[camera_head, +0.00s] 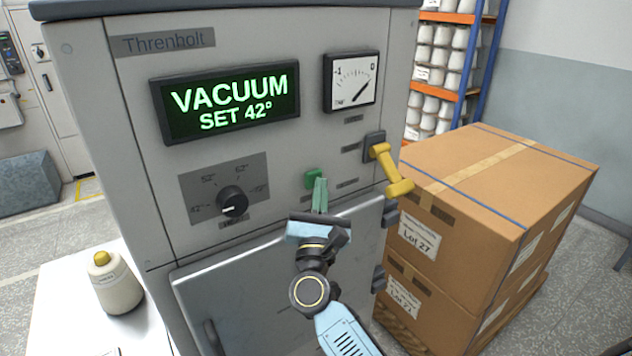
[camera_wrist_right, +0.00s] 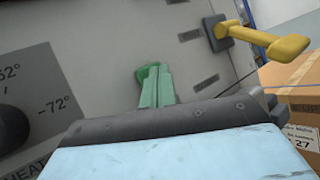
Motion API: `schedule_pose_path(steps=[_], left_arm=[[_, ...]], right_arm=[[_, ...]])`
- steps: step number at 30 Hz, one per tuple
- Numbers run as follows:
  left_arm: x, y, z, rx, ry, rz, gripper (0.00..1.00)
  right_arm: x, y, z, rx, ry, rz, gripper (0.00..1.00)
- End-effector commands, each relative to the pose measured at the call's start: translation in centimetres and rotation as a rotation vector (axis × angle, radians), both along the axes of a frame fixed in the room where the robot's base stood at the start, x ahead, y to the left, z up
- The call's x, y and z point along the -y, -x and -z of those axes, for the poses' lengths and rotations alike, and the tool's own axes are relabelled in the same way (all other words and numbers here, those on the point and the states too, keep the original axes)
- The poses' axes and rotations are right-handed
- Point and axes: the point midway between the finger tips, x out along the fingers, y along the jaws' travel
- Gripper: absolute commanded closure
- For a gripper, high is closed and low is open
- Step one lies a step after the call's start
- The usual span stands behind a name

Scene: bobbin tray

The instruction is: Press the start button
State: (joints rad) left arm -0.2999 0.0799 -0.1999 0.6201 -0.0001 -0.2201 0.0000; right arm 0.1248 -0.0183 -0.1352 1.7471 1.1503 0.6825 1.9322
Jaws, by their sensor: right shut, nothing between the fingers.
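The green start button (camera_head: 312,176) is on the grey machine front, right of the temperature dial and below the gauge. My right gripper (camera_head: 320,182) is shut and empty, its green fingertips at the lower right edge of the button in the head view. In the right wrist view the fingertips (camera_wrist_right: 157,70) overlap the button (camera_wrist_right: 146,74), covering most of it. I cannot tell whether they touch it or whether it is pushed in. My left gripper is not in view.
A yellow lever (camera_head: 391,170) sticks out right of the button. A black dial (camera_head: 232,201) is to the left. The display (camera_head: 228,102) reads "VACUUM SET 42°". Stacked cartons (camera_head: 480,200) stand at right. A yarn cone (camera_head: 116,284) stands on a white table at left.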

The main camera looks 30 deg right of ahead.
Motion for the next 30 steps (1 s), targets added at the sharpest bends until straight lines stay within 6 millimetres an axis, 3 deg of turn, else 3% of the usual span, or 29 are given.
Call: schedule_pose_path(steps=[17,30], left_arm=[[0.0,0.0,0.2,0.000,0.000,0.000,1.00],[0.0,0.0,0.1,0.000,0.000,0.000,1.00]], right_arm=[[0.0,-0.3,0.0,0.000,0.001,-0.001,1.00],[0.1,1.5,0.0,-0.001,0.001,-0.001,1.00]])
